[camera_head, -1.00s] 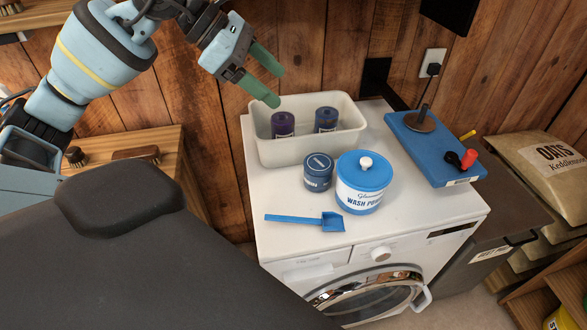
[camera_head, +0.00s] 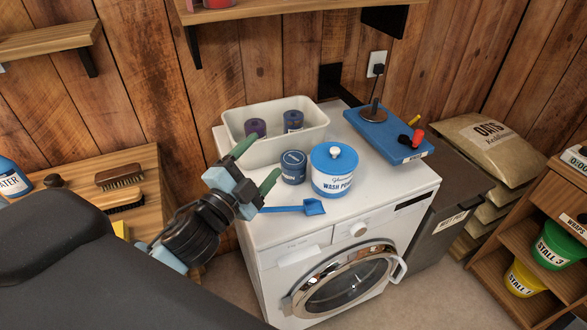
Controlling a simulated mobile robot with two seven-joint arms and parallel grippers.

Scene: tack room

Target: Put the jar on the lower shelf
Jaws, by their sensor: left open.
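A small dark-blue lidded jar (camera_head: 293,167) stands upright on the white washing machine (camera_head: 352,215). Two wooden wall shelves show: one at top centre (camera_head: 270,14) and one at far left (camera_head: 45,41); I cannot tell which counts as the lower shelf. My right gripper is not in view.
A cream bin (camera_head: 276,152) holding two dark cylinders stands behind the jar. A blue scoop (camera_head: 300,208) lies in front. A blue board (camera_head: 385,133) with a metal stand is at the right. A wooden bench (camera_head: 85,168) with brushes is at left.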

